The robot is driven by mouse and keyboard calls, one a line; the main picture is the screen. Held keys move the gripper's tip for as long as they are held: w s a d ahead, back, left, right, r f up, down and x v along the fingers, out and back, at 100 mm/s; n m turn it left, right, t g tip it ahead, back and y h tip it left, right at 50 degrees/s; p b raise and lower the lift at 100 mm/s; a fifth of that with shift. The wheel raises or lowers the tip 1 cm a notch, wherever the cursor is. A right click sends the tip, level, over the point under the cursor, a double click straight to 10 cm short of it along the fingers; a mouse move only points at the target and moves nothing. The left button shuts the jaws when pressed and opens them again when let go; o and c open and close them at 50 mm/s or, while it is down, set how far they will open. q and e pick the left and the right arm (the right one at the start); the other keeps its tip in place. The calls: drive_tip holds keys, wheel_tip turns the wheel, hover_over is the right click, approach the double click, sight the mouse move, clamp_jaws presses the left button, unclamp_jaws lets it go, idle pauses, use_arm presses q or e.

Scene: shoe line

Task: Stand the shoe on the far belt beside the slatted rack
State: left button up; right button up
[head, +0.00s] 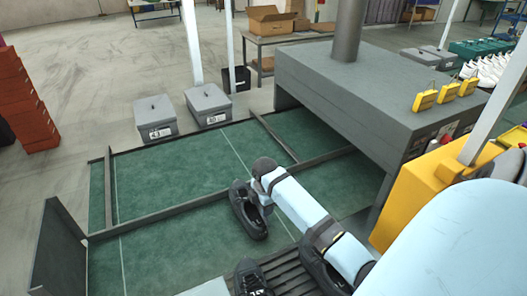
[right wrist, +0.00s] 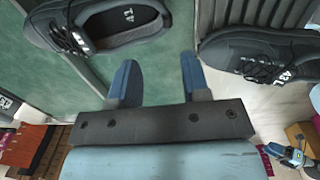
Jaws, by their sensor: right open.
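A black shoe (head: 246,212) with dark laces stands sole down on the green belt (head: 180,185), beside the slatted rack (head: 290,274). The same shoe shows at the upper left of the right wrist view (right wrist: 112,28), its opening facing up. My right gripper (right wrist: 158,80) is open and empty, its two blue fingers apart with green belt beyond them. The shoe lies ahead and left of the fingers, not between them. In the head view my right arm hides the fingertips. My left gripper is not in view.
Dark shoes (head: 250,279) stand on the slatted rack, one (head: 325,258) partly behind my arm. Low dark rails (head: 165,214) divide the belt. A grey machine housing (head: 350,90) spans its right side. Two lidded grey boxes (head: 155,118) stand beyond. The belt left of the shoe is clear.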

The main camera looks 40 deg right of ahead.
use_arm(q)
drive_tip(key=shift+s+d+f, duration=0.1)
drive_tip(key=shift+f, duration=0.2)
use_arm(e)
wheel_tip(320, 180, up, 3)
drive_tip(key=shift+s+r, duration=0.1)
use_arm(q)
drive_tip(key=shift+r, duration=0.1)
